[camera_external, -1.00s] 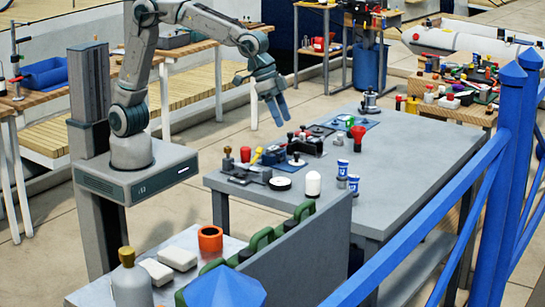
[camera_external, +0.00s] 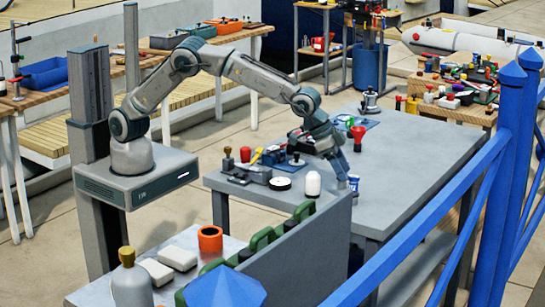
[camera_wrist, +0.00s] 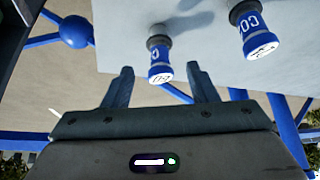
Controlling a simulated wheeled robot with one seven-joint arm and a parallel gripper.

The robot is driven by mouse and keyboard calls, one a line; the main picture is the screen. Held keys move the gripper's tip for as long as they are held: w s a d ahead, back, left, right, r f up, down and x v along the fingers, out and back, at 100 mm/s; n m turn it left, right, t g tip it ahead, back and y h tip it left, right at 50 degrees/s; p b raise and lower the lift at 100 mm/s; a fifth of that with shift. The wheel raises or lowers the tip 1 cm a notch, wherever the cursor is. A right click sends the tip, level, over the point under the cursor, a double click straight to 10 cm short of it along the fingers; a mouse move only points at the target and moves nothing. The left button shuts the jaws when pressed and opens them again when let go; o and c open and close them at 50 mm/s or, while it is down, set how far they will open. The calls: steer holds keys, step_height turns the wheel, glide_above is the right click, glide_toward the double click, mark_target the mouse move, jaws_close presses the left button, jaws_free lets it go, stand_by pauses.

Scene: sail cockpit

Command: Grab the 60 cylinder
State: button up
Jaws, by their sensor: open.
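Two blue-and-white cylinders with grey lower parts stand on the grey table (camera_external: 425,165). In the wrist view, the left cylinder (camera_wrist: 160,62) appears between my finger lines, and the right cylinder (camera_wrist: 252,32) lies outside the right finger. Both carry markings, but I cannot read a sure 60 on either. My gripper (camera_wrist: 159,69) is open with nothing held. In the external view my gripper (camera_external: 343,178) is low at the table's near edge, beside one visible blue-and-white cylinder (camera_external: 354,183). The other is hidden behind my gripper there.
A white domed piece (camera_external: 313,183) stands just left of my gripper. A black-and-white disc (camera_external: 280,184) and several tools lie further left. The table's right side is clear. Blue railings (camera_external: 440,210) run in front.

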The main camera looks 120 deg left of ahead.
mark_target(353, 187)
steer(key=shift+p+x, duration=0.75)
steer(key=shift+x, duration=2.6)
steer(key=shift+w, duration=0.1)
steer(key=c, duration=1)
